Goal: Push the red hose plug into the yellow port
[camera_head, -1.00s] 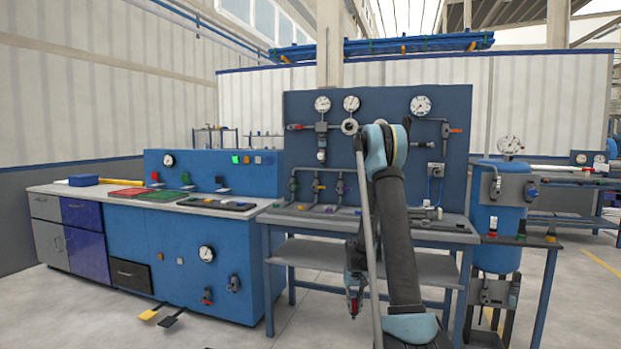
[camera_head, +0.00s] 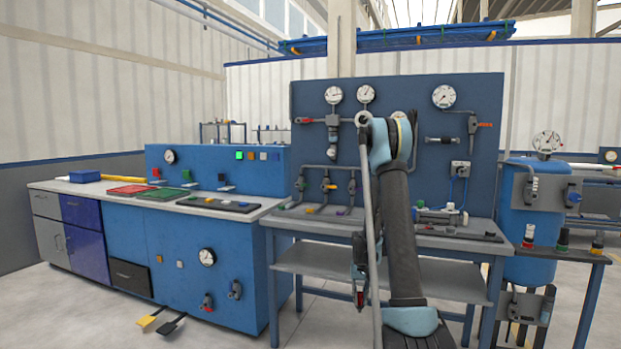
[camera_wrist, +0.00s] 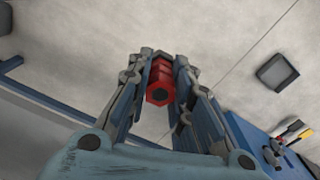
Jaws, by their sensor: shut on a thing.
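The red plug (camera_wrist: 160,82) is a red hexagonal piece between my two fingers in the wrist view. My gripper (camera_wrist: 162,68) is shut on it. In the head view my gripper (camera_head: 357,288) hangs low in front of the workbench, below its top, with the red plug (camera_head: 360,299) small at its lower end. A small yellow piece (camera_head: 310,210) sits on the bench top between a green and a purple one. It may be the yellow port, but it is too small to be sure. The plug is well apart from it.
The workbench (camera_head: 275,222) has a lower shelf (camera_head: 305,263) and a blue gauge panel (camera_head: 300,115) behind. A blue cabinet (camera_head: 185,285) stands left, with pedals (camera_head: 160,323) on the floor. A blue tank (camera_head: 530,262) and side stand are at right. Floor is open ahead.

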